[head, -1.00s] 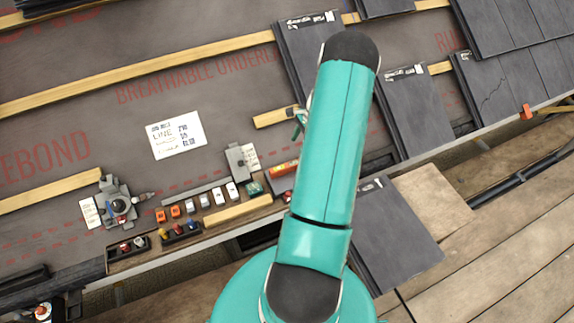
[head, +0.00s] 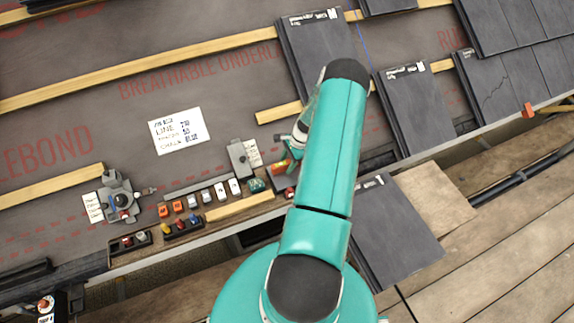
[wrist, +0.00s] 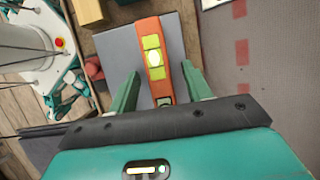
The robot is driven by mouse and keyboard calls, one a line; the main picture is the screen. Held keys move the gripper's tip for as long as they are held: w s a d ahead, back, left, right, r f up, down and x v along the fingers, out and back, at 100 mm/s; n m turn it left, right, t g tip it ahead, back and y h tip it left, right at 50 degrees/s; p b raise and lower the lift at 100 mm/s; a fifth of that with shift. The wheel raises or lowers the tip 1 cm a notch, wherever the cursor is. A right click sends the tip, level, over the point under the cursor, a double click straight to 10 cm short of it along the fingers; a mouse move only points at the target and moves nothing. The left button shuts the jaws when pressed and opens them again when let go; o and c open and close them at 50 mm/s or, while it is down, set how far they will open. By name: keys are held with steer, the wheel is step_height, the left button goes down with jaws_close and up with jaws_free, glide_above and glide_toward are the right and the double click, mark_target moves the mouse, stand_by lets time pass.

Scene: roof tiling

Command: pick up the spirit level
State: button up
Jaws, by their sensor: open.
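The spirit level is an orange bar with yellow-green vials (wrist: 153,48). In the wrist view it lies lengthwise on a flat grey surface, between the two green fingers of my gripper (wrist: 160,72). The fingers are open, one on each side of it, with a gap visible on both sides. Its near end is close to the gripper's dark palm edge. In the head view only a small orange part of the level (head: 278,167) shows, beside my gripper, and the rest is hidden by my arm.
A ledge holds several small orange and white items (head: 192,197), a grey block (head: 238,158) and a wooden strip (head: 240,207). A grey tool (head: 120,197) stands at the left. Slates (head: 415,110) lie to the right. A white note (head: 177,131) lies on the underlay.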

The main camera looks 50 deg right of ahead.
steer(key=shift+w+a+f, duration=0.1)
steer(key=shift+f, duration=0.1)
jaws_close()
steer(key=shift+r, duration=0.1)
